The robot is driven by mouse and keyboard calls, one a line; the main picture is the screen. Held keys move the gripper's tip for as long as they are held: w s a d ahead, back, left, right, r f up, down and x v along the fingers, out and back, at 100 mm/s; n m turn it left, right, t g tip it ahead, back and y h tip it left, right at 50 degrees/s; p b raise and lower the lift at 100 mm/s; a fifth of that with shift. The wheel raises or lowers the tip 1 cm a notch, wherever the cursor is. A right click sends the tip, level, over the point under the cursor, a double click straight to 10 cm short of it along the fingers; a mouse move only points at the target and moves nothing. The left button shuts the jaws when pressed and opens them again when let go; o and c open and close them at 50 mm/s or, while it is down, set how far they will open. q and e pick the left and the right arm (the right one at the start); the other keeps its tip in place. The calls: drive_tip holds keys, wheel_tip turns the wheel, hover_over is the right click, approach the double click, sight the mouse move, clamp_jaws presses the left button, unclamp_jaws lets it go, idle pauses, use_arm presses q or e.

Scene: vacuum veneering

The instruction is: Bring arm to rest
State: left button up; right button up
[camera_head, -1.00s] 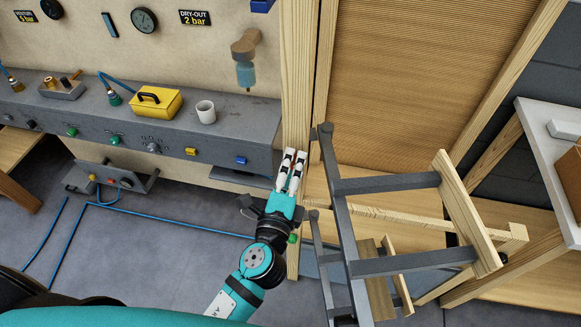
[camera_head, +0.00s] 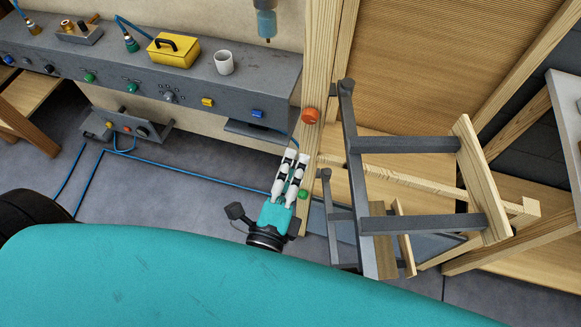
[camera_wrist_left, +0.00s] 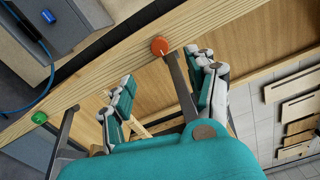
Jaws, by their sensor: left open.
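My left gripper (camera_head: 297,166) is open and empty, its white fingers pointing up the picture beside the wooden post (camera_head: 323,60). In the left wrist view the two teal-and-white fingers (camera_wrist_left: 165,80) stand well apart with nothing held between them. An orange button (camera_head: 311,116) on the post is just above the fingertips in the head view; it also shows in the left wrist view (camera_wrist_left: 159,46). A green button (camera_head: 303,194) is right beside the gripper's base. The rest of my left arm is hidden behind my teal body. My right gripper is not visible.
A dark metal rack (camera_head: 358,190) with wooden parts stands close right of the gripper. The grey control bench (camera_head: 190,85) at upper left carries a yellow box (camera_head: 174,50) and a white cup (camera_head: 224,63). Blue hoses cross the open floor (camera_head: 180,195).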

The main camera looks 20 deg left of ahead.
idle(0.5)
use_arm(q)
drive_tip(key=s+a+f+n+g, duration=0.2)
drive_tip(key=s+f+n+g, duration=0.15)
drive_tip(key=f, duration=1.35)
drive_tip(key=s+a+f+n+g, duration=0.2)
drive_tip(key=f+g, duration=0.3)
drive_tip(key=f, duration=1.2)
drive_tip(key=s+a+f+n+g, duration=0.4)
drive_tip(key=s+a+f+n, duration=0.1)
drive_tip(key=s+f, duration=0.5)
drive_tip(key=s+a+f+n+g, duration=0.4)
drive_tip(key=s+f+n, duration=0.3)
drive_tip(key=s+f, duration=0.3)
drive_tip(key=shift+s+a+f, duration=0.2)
drive_tip(key=shift+s+a, duration=0.15)
drive_tip(key=shift+s, duration=0.65)
